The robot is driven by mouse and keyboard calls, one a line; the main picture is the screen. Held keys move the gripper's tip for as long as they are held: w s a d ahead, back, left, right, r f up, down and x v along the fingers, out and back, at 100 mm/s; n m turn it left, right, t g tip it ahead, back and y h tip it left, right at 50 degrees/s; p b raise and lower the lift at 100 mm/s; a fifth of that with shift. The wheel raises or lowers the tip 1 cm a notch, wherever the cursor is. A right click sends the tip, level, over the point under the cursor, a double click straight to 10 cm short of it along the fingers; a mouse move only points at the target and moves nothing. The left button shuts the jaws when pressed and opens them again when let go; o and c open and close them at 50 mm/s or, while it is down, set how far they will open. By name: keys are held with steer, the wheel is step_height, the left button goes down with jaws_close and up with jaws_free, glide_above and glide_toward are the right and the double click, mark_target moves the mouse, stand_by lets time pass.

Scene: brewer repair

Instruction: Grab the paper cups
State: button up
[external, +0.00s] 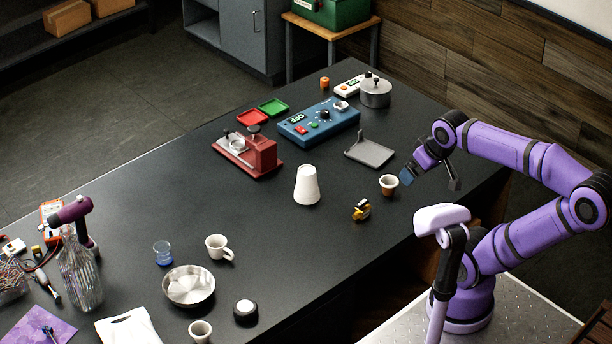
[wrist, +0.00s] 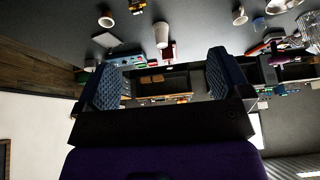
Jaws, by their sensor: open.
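The paper cups look like a white tapered stack (external: 306,186), wide end down, standing upright near the middle of the black table. How many cups are nested cannot be told. My gripper (external: 430,179) is open and empty near the table's right edge, well to the right of the paper cups. In the wrist view my gripper (wrist: 165,82) has its two blue textured fingers wide apart, with nothing between them.
A grey stand (external: 370,152), red press (external: 250,156) and blue control box (external: 319,123) are behind. Bare table lies left of the paper cups.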

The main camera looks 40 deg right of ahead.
steer(key=n+g+y, duration=0.3)
steer(key=n+y, duration=0.1)
steer(key=n, duration=0.6)
glide_above(309, 170)
steer(key=s+d, duration=0.2)
steer(key=s, duration=0.1)
step_height(309, 170, down, 20)
steer(key=shift+n+t, duration=0.3)
steer(key=x, duration=0.4)
steer(key=d+x, duration=0.1)
steer(key=x, duration=0.1)
steer(key=shift+w+a+f, duration=0.1)
steer(key=shift+w+f, duration=0.05)
steer(key=shift+w+d+x, duration=0.1)
steer(key=shift+w+x, duration=0.05)
steer(key=shift+x, duration=1.15)
steer(key=shift+w+d+x, duration=0.15)
steer(key=shift+x, duration=1.15)
steer(key=shift+s, duration=0.1)
steer(key=c, duration=1)
